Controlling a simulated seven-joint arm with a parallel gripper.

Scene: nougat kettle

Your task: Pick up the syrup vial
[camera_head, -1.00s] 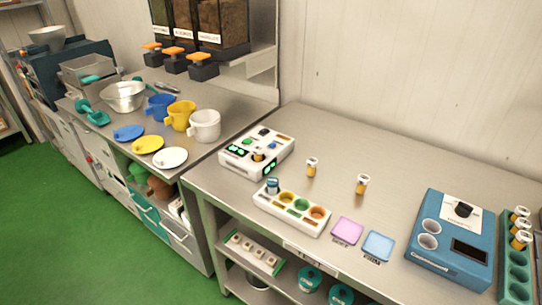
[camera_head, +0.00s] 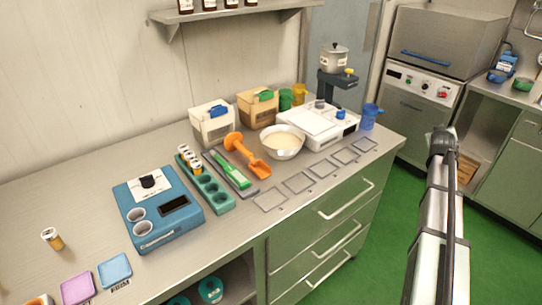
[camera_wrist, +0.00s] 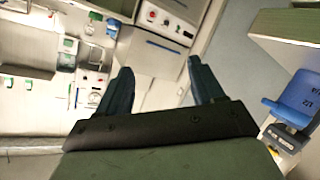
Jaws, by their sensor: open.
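Small amber vials with pale labels are in the head view. One vial (camera_head: 52,238) stands alone on the steel counter at the left. Several more vials (camera_head: 190,160) sit in the back end of the teal rack (camera_head: 219,204). I cannot read which one is the syrup vial. My gripper (camera_wrist: 158,85) shows in the wrist view with its two dark fingers wide apart and nothing between them. No vial can be made out in the wrist view. My arm stands at the right of the head view, away from the vials.
A blue device (camera_head: 158,212) stands between the lone vial and the rack. Pink (camera_head: 77,289) and blue (camera_head: 115,271) pads lie in front of it.

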